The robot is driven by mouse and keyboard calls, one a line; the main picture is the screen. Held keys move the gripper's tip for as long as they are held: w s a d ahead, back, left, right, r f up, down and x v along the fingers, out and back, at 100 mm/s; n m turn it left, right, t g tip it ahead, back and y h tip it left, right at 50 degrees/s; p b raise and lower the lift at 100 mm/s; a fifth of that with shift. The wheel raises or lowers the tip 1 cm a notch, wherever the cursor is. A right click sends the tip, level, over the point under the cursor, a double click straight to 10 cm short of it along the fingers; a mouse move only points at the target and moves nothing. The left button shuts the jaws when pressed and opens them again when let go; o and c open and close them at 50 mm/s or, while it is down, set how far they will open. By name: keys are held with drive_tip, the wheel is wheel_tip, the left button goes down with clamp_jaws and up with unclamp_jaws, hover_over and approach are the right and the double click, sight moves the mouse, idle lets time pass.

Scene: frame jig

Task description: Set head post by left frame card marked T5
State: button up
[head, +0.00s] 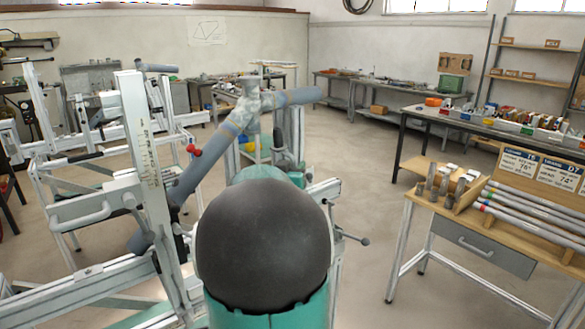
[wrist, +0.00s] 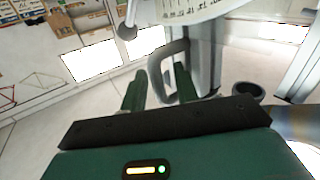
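The jig's white upright post (head: 146,150) with scale marks stands left of centre in the head view. Frame cards T5 (head: 519,163), at left, and D7 (head: 560,175), at right, stand on the right-hand bench; T5 seems to read 75° and D7 74°. In the wrist view, my gripper (wrist: 160,82) has its two green fingers spread apart. A grey loop handle (wrist: 167,68) shows between and beyond the fingertips, in front of a grey post (wrist: 207,55). A pale marked scale plate (wrist: 190,9) is above it. I cannot tell whether the fingers touch the handle. The fingers are not clear in the head view.
Grey tubes (head: 212,150) rise through the jig, near a red knob (head: 194,150). The right-hand bench (head: 420,203) carries metal blocks and colour-ended tubes (head: 535,212). Open floor (head: 365,215) lies between jig and bench. My dark round arm joint blocks the view at centre.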

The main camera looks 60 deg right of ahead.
clamp_jaws()
drive_tip(key=a, duration=0.1)
drive_tip(key=w+a, duration=0.1)
drive_tip(key=n+h, duration=0.1)
drive_tip(key=shift+w+a+f, duration=0.2)
drive_tip(key=shift+a+f, duration=0.1)
drive_tip(key=shift+a, duration=0.1)
unclamp_jaws()
drive_tip(key=shift+a, duration=0.1)
drive_tip(key=s+a+f, duration=0.1)
drive_tip(key=a, duration=1.2)
drive_tip(key=shift+s+a+f, duration=0.25)
drive_tip(key=shift+s, duration=0.05)
